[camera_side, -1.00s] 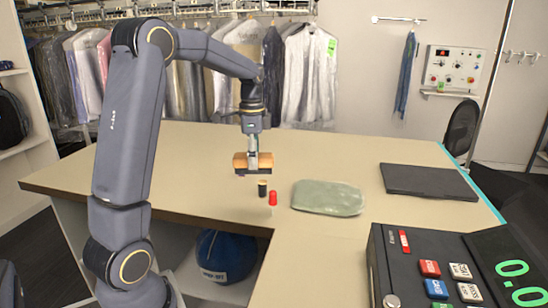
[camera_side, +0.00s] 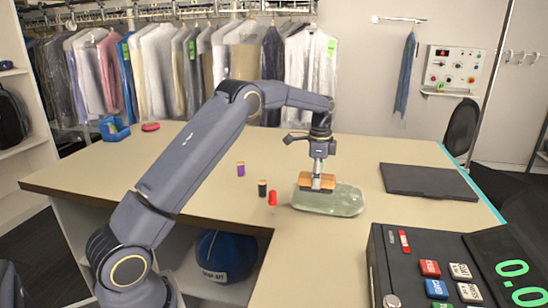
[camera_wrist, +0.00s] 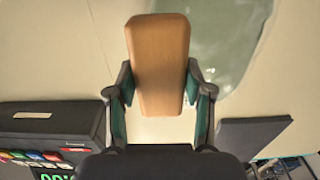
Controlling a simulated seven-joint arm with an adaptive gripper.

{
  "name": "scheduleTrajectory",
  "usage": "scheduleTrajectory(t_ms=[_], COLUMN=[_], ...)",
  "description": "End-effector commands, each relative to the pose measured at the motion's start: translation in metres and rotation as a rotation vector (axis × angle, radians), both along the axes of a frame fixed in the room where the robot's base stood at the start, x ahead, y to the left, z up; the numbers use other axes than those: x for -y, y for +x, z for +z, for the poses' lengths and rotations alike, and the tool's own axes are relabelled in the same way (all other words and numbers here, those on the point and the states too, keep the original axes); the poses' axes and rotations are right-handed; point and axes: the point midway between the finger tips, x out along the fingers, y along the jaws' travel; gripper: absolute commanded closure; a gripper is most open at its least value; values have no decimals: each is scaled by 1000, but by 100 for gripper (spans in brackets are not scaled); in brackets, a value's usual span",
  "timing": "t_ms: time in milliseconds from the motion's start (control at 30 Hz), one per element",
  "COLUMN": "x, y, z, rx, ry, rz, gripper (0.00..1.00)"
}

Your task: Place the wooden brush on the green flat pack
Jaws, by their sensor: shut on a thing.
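My gripper (camera_side: 318,183) is shut on the wooden brush (camera_side: 305,179), a brown block with darker bristles below. In the wrist view the brush (camera_wrist: 158,60) lies between the two fingers (camera_wrist: 160,88). The green flat pack (camera_side: 345,200) lies on the counter, pale and shiny. In the side view the brush is over its back left part; whether it touches the pack I cannot tell. In the wrist view the pack (camera_wrist: 232,45) shows to the right of the brush, partly hidden behind it.
A red spool (camera_side: 272,198), a dark spool (camera_side: 262,188) and a purple spool (camera_side: 240,169) stand left of the pack. A dark flat panel (camera_side: 430,181) lies to the right. A till (camera_side: 400,265) is in front. A blue holder (camera_side: 114,129) sits far left.

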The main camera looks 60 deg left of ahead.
Motion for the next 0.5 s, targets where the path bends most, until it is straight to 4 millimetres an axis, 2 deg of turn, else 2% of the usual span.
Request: scheduleTrajectory(t_ms=[233,400,500], x=[-3,-3,-3], y=[13,12,13], z=[-16,-41,-45], rx=[1,0,2], ry=[1,-1,-1], rz=[0,0,0], gripper=[86,86,86])
